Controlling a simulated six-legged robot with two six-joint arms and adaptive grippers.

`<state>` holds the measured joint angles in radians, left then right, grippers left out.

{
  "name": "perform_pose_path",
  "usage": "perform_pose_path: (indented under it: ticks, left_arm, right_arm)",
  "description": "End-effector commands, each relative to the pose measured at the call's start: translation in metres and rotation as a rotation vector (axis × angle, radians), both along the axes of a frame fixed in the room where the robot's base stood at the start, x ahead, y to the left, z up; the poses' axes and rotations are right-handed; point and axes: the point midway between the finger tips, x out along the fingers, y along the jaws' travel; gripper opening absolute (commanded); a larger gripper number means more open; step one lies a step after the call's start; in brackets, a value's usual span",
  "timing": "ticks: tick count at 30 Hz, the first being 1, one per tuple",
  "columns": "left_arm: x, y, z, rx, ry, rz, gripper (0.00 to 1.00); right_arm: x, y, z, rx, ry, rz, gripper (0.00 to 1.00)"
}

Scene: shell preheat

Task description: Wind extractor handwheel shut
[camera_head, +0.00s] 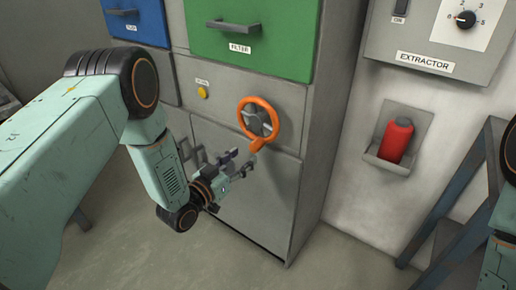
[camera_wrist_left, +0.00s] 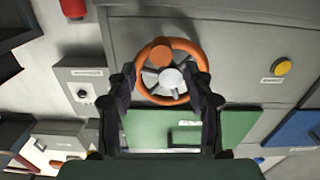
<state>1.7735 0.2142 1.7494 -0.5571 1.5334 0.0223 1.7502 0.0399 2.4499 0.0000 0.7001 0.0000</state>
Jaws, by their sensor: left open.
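The orange handwheel (camera_head: 277,122) is mounted on the front of the grey cabinet, with a dark spoked centre. Its orange crank handle (camera_head: 257,146) sticks out at the wheel's lower side. My left gripper (camera_head: 242,162) is open and empty, a little below and left of the wheel, near the handle but apparently apart from it. In the left wrist view the wheel (camera_wrist_left: 146,91) fills the space between and beyond the open fingers (camera_wrist_left: 164,88). The handle (camera_wrist_left: 161,54) shows there at the wheel's upper part. My right gripper is not in view.
A green FILTER drawer (camera_head: 250,38) and a blue drawer (camera_head: 136,20) sit above the wheel. A yellow button (camera_head: 202,92) is to its left. On the wall are the EXTRACTOR panel (camera_head: 425,62) and a red cylinder (camera_head: 396,140) in a holder. A dark metal frame (camera_head: 455,220) stands at right.

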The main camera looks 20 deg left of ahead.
Motion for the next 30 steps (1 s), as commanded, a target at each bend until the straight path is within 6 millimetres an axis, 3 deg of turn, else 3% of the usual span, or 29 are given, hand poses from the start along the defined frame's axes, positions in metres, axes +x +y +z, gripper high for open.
perform_pose_path:
  ticks: [12,24,30]
  left_arm:
    - [0.056,-0.020,-0.001,0.000,-0.001,0.000,0.52]
    - [0.064,-0.024,0.000,-0.001,0.001,-0.001,0.52]
    - [0.064,-0.024,0.000,0.000,0.002,-0.001,0.36]
  right_arm:
    - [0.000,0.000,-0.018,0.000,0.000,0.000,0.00]
    - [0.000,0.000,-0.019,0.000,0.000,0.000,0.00]
    - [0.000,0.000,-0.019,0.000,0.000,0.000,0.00]
